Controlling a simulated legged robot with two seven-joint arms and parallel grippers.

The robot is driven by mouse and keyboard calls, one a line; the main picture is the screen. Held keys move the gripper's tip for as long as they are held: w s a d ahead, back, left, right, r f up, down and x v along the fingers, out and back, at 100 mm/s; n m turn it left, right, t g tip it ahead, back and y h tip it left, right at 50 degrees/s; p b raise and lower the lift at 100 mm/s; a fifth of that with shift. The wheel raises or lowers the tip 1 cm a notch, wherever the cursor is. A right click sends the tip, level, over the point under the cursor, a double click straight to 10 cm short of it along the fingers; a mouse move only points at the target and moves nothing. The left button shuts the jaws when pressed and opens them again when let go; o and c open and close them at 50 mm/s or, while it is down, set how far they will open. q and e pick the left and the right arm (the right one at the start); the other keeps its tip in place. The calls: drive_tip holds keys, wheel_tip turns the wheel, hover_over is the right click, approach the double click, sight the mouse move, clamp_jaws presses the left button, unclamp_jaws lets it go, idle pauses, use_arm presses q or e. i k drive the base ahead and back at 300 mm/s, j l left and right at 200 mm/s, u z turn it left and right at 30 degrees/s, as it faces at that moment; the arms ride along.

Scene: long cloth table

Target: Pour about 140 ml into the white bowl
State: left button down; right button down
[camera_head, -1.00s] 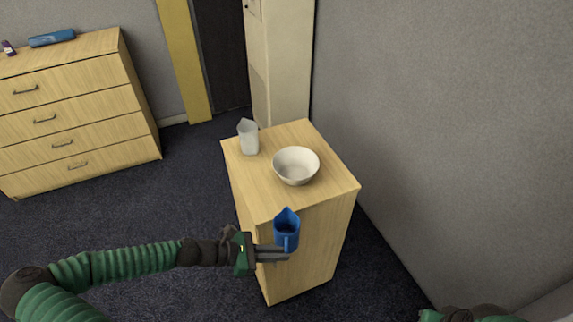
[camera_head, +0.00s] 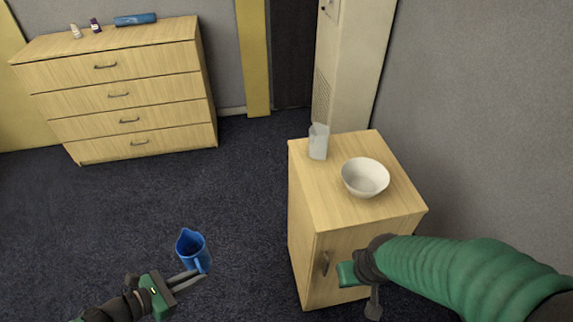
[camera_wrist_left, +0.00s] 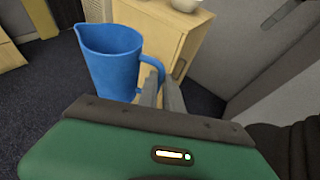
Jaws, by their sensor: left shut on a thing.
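The white bowl (camera_head: 365,178) sits on top of the small wooden cabinet (camera_head: 332,193). My left gripper (camera_head: 190,279) is shut on the handle of a blue jug (camera_head: 190,250), held roughly upright over the dark floor, left of the cabinet. The blue jug (camera_wrist_left: 110,58) also shows large in the left wrist view, with its handle between the fingers; its contents are not visible there. My right arm comes in from the right, in front of the cabinet; its gripper (camera_head: 360,288) is partly seen and its fingers are unclear.
A clear, whitish pitcher (camera_head: 318,142) stands at the cabinet's back left corner, near the bowl. A wide chest of drawers (camera_head: 125,90) stands at the back left with small bottles and a blue item on top. A grey wall is close on the right.

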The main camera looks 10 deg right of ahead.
sight(363, 178)
drive_tip(key=j+u, duration=0.1)
drive_tip(key=u, duration=0.3)
drive_tip(key=i+u, duration=0.1)
drive_tip(key=u, duration=0.35)
drive_tip(key=i+u, duration=0.1)
drive_tip(key=u, duration=0.3)
drive_tip(key=i+u, duration=0.45)
drive_tip(key=i+j+z, duration=0.15)
drive_tip(key=z, duration=0.5)
drive_tip(key=i+j+z, duration=0.1)
drive_tip(key=z, duration=0.85)
drive_tip(key=j+z, duration=0.15)
drive_tip(key=z, duration=0.35)
drive_tip(key=j+z, duration=0.1)
drive_tip(key=z, duration=0.4)
drive_tip(key=j+z, duration=0.15)
drive_tip(key=z, duration=0.35)
